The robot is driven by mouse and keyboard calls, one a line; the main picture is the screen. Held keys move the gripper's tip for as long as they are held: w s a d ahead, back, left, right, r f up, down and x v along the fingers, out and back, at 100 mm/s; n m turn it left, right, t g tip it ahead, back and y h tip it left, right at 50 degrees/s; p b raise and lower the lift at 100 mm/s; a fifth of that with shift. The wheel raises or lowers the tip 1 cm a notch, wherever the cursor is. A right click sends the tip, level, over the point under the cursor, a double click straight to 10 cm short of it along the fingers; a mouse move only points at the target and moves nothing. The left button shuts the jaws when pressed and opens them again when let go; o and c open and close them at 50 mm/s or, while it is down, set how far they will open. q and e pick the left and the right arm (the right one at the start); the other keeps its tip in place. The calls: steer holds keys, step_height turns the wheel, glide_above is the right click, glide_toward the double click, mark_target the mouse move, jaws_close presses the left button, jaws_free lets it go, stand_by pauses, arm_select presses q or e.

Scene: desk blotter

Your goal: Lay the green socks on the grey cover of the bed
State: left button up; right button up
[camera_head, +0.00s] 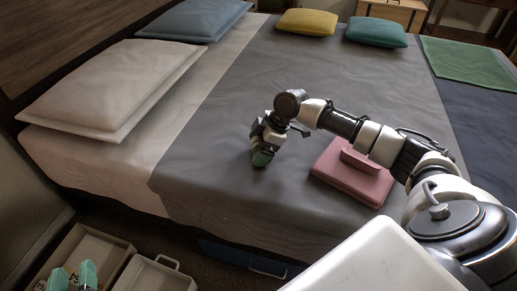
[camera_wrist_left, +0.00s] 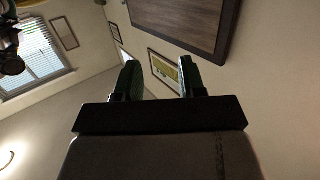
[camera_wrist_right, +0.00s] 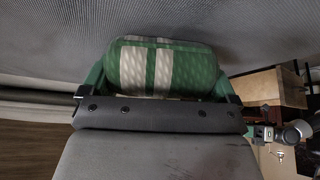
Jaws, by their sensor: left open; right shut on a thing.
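The green socks are a rolled green bundle with white stripes (camera_wrist_right: 160,68) between the fingers of my right gripper (camera_wrist_right: 160,85) in the right wrist view. In the head view my right gripper (camera_head: 262,157) points down at the grey cover (camera_head: 225,190) of the bed, left of a pink object. Its tip end is at or just above the cover; I cannot tell if the socks touch it.
A pink box-like object (camera_head: 350,180) lies on the cover beside my right forearm. Pillows (camera_head: 110,85) lie at the left, yellow and teal cushions (camera_head: 376,32) at the back, and a green cloth (camera_head: 465,62) at the right. Trays (camera_head: 155,275) stand below the bed at the lower left.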

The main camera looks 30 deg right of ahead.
arm_select(q)
steer(key=shift+r, duration=0.15)
arm_select(e)
steer(key=shift+f, duration=0.1)
steer(key=o, duration=0.6)
steer(key=shift+o, duration=0.2)
steer(key=shift+d+r, duration=0.2)
steer(key=shift+r, duration=0.2)
arm_select(q)
steer(key=s+a+f+g+y+p, duration=0.2)
steer(key=s+a+f+g+p, duration=0.1)
steer(key=s+f+g, duration=0.3)
steer(key=shift+s+f+g+y, duration=0.3)
steer(key=shift+f+g, duration=0.8)
steer(key=shift+g, duration=0.2)
arm_select(e)
steer(key=v, duration=1.1)
arm_select(q)
steer(key=shift+a, duration=0.1)
arm_select(e)
steer(key=shift+r, duration=0.1)
